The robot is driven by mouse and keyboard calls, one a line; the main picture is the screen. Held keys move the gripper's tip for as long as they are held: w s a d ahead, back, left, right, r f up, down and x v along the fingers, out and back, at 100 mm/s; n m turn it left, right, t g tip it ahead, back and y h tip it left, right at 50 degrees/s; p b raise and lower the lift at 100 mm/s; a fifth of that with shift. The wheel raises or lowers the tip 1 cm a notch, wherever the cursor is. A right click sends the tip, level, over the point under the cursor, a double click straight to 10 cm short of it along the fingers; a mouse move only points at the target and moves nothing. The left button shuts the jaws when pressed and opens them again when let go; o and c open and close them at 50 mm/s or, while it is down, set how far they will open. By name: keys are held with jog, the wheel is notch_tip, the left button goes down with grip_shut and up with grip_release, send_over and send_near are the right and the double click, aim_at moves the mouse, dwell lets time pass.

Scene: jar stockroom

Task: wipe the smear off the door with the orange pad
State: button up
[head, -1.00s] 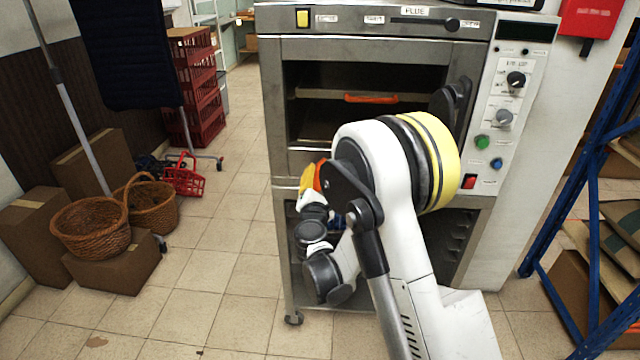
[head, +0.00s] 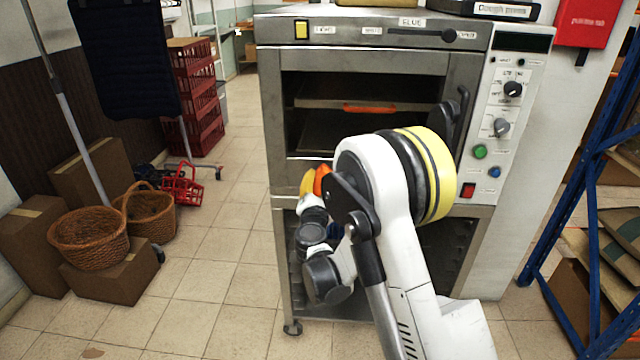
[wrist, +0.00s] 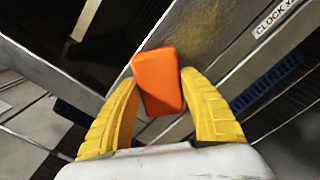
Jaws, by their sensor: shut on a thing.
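My gripper (wrist: 161,74) has yellow fingers and is shut on the orange pad (wrist: 160,88), one finger on each side of it. In the head view my gripper (head: 313,183) and the pad (head: 322,179) show small, beside the front of the metal oven, partly hidden by my arm. In the wrist view a brownish smear (wrist: 205,30) marks the grey metal door panel (wrist: 232,58), just beyond the pad's far end. I cannot tell whether the pad touches the panel. The smear is not discernible in the head view.
The oven (head: 265,110) has dark shelves and an orange-edged item (head: 370,108) inside, with knobs and buttons at its right. A blue rack (head: 560,215) stands right. Wicker baskets (head: 90,236) on cartons and red crates (head: 197,100) stand left. Tiled floor between is open.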

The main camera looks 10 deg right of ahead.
jog(key=shift+x, duration=0.95)
jog(key=shift+d, duration=0.1)
jog(key=s+d, duration=0.2)
jog(key=d, duration=0.5)
jog(key=s+d, duration=0.2)
jog(key=d, duration=0.5)
jog(key=shift+s+d, duration=0.25)
jog(key=shift+s, duration=0.05)
jog(key=shift+c, duration=1)
jog(key=shift+w+a, duration=0.75)
jog(key=shift+a, duration=1.75)
jog(key=shift+w+a, duration=0.8)
jog(key=shift+a, duration=1.65)
jog(key=shift+w+a, duration=0.75)
jog(key=shift+a, duration=1.75)
jog(key=shift+v, duration=3)
